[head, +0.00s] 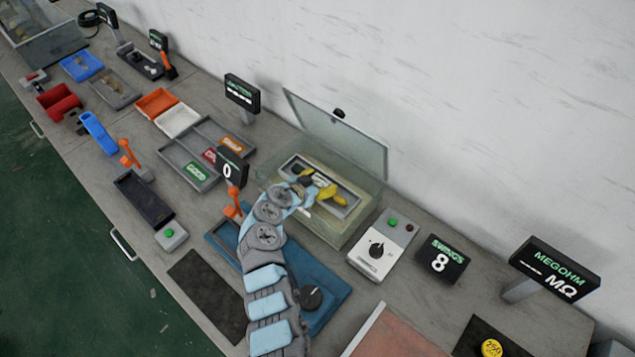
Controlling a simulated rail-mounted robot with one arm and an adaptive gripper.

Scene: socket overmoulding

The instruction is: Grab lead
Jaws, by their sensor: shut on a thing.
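A clear box (318,228) with its lid (340,131) raised stands at the middle of the bench. Inside it is a grey tray (350,204). A yellow piece (340,198), which looks like the lead, is in the tray area. My arm reaches over the box's front wall, and my gripper (320,184) is at the yellow piece, shut on it. The fingertips are small and partly hidden, so the exact grip does not show. I cannot tell whether the piece touches the tray.
A control box (383,246) with a knob and the swings display (442,259) stand right of the clear box. A blue fixture (336,291) lies under my arm. A sorting tray (178,171) is at left. The raised lid stands close behind my gripper.

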